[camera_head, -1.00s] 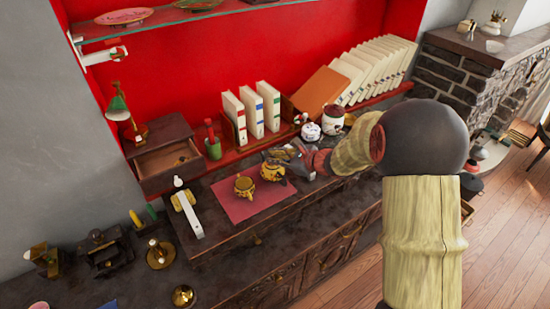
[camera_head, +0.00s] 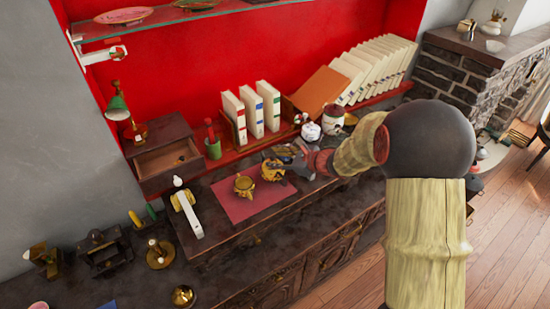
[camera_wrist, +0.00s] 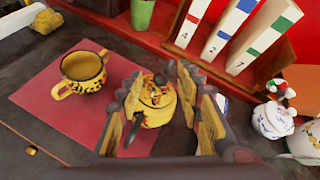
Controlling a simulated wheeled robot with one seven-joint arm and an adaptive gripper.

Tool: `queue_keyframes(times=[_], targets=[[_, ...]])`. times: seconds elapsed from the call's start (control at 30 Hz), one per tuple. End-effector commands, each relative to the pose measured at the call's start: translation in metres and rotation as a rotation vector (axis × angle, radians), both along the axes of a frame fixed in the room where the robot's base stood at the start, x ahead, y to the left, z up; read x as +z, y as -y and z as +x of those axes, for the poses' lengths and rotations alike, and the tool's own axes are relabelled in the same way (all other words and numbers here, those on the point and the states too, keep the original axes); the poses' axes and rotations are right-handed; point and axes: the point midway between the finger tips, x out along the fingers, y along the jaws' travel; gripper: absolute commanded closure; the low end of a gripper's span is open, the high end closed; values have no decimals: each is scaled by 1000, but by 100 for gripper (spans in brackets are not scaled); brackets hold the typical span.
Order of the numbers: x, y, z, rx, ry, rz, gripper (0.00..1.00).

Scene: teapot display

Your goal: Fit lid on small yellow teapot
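A small open-topped yellow pot (camera_wrist: 83,70) with dark markings stands upright on the red mat (camera_wrist: 45,110); it also shows in the head view (camera_head: 244,186).
White books (camera_head: 250,112) stand behind the mat. A white jar (camera_head: 311,132) is close to my gripper on the right. A wooden drawer box (camera_head: 165,150) and a white-handled tool (camera_head: 188,208) lie left. The front of the mat is clear.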

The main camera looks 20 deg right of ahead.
Motion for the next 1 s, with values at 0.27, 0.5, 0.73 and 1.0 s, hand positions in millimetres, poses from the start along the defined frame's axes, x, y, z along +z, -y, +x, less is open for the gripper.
queue_keyframes(times=[0.27,0.5,0.73,1.0], targets=[[26,27,-39,-5,2,0,64],[46,47,-69,-4,3,0,64],[52,54,-81,-2,1,0,64],[52,54,-81,-1,1,0,64]])
